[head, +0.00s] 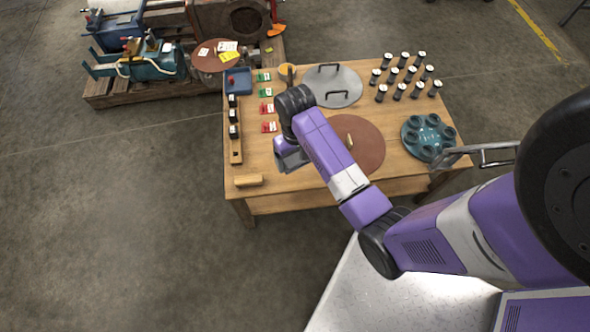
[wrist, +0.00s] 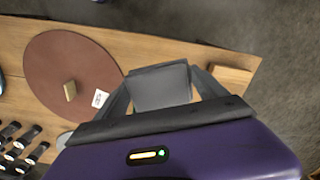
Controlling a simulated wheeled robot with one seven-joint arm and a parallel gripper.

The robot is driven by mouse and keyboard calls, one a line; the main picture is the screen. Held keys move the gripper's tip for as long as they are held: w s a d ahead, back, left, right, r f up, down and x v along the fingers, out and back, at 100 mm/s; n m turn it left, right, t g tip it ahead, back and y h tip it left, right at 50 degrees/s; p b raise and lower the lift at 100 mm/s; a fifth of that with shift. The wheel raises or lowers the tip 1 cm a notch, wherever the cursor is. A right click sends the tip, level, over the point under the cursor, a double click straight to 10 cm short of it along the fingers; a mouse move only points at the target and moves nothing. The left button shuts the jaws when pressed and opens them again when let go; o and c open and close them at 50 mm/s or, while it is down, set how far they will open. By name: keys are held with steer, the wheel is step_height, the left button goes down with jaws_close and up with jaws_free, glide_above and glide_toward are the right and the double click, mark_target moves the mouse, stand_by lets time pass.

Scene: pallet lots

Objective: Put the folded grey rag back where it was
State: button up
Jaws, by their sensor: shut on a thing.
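The folded grey rag (wrist: 162,88) is a flat grey square between the two fingers of my gripper (wrist: 160,95) in the wrist view. My gripper is shut on it. In the head view my gripper (head: 288,150) is over the front left part of the wooden table (head: 290,195), and a little of the rag (head: 293,161) shows below it. I cannot tell whether the rag touches the table top. The gripper is left of the round red-brown disc (head: 370,155), which bears a small wooden block (head: 350,141).
A pale wooden block (head: 249,181) lies at the front left corner. Red and green cards (head: 268,109), a blue tray (head: 238,81), a grey handled disc (head: 338,88), several black cylinders (head: 404,75) and a teal round holder (head: 428,138) occupy the table. Loaded pallets (head: 110,93) stand behind left.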

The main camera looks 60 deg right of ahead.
mark_target(295, 176)
step_height(295, 176, down, 9)
steer(key=shift+r+b, duration=0.1)
steer(key=shift+b, duration=0.95)
steer(key=shift+f, duration=0.25)
